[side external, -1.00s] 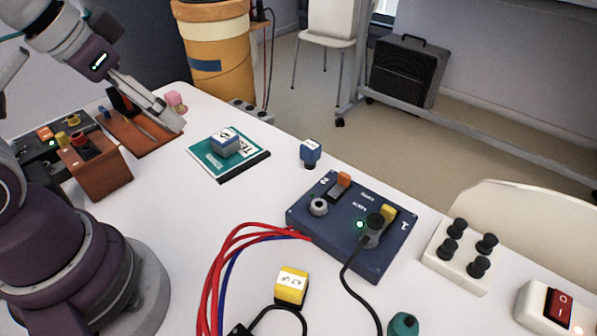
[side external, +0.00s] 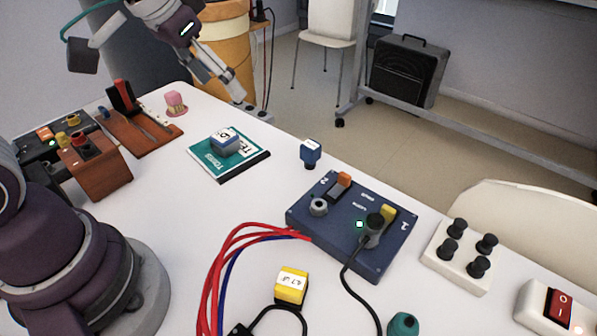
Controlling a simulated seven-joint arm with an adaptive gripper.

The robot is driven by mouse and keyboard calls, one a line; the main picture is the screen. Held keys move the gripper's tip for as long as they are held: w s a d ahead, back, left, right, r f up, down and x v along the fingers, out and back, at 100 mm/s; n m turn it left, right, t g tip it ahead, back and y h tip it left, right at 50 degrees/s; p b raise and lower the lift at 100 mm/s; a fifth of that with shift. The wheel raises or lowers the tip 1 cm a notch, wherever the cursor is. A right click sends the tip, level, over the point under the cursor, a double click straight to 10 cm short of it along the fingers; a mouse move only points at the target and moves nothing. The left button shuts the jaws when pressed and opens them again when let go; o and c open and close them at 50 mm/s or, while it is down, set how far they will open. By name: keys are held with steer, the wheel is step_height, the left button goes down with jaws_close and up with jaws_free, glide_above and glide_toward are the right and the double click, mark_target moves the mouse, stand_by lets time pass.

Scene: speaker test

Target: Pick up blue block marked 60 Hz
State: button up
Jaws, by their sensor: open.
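A blue block (side external: 226,145) with a white label on top lies on a teal book (side external: 207,165) near the middle left of the table. A second, smaller blue piece (side external: 310,154) with a pale top stands to its right, behind the blue control box. The markings are too small to read, so I cannot tell which is 60 Hz. My gripper (side external: 237,92) is open and empty, raised near the far edge of the table, above the block on the book in the picture and apart from both blue pieces.
A blue control box (side external: 300,222) with knobs and cables stands at centre. A yellow block (side external: 291,287) lies in front of it. A wooden box (side external: 97,175), a wooden stand (side external: 150,140) and a pink piece (side external: 175,103) are at left. White table is bare around the book.

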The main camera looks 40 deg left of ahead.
glide_toward(310, 145)
steer(key=shift+g, duration=0.3)
steer(key=x, duration=1)
steer(key=shift+w+f, duration=0.1)
steer(key=shift+w, duration=0.3)
jaws_close()
